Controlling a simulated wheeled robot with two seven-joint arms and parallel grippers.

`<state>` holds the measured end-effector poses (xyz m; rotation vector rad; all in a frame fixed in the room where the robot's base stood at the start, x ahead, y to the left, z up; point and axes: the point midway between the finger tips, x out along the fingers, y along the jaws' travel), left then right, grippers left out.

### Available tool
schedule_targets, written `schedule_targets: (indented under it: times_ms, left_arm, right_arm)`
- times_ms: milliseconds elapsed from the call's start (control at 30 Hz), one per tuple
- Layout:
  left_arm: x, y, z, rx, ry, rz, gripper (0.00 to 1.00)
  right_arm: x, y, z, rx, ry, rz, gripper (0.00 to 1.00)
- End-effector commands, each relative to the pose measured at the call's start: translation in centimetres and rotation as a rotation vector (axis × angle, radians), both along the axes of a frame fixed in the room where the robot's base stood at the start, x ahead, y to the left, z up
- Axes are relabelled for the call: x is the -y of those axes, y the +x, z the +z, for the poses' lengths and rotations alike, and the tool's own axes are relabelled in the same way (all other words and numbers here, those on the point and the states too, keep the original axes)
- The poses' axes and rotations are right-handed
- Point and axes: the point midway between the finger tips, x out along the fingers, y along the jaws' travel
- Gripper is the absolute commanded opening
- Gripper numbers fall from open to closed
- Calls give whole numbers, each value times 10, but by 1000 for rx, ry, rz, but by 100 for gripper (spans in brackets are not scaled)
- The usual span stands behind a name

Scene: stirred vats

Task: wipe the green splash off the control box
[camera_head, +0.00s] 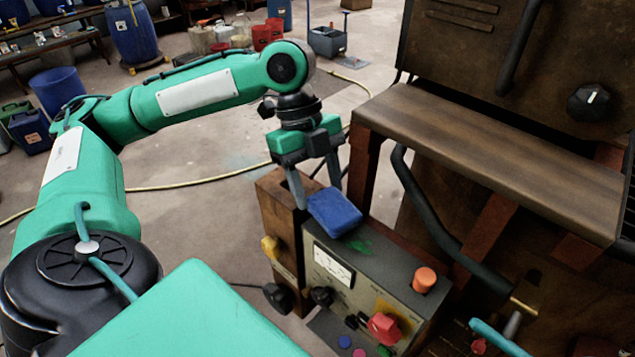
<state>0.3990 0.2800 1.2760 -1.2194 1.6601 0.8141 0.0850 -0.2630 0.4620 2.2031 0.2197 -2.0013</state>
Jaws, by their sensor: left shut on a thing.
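My left gripper (317,195) points down over the box's far left corner and is shut on a blue sponge-like block (334,213). The block is just left of and beyond the splash and may hide part of it. I cannot tell whether the block touches the panel. My right gripper is not in view.
An orange button (424,280) and a red knob (384,328) stand up from the panel. A wooden post (280,215) is at the box's left. A brown ledge (500,150) of a large rusty machine overhangs at the right, with a dark pipe (430,205) below it.

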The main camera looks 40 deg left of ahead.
Motion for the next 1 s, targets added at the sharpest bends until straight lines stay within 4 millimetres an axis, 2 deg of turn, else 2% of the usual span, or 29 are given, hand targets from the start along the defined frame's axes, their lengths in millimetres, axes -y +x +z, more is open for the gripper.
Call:
schedule_targets:
  times_ms: [1000]
  left_arm:
    - [0,0,-9,0,0,0,32]
  right_arm:
    - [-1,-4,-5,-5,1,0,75]
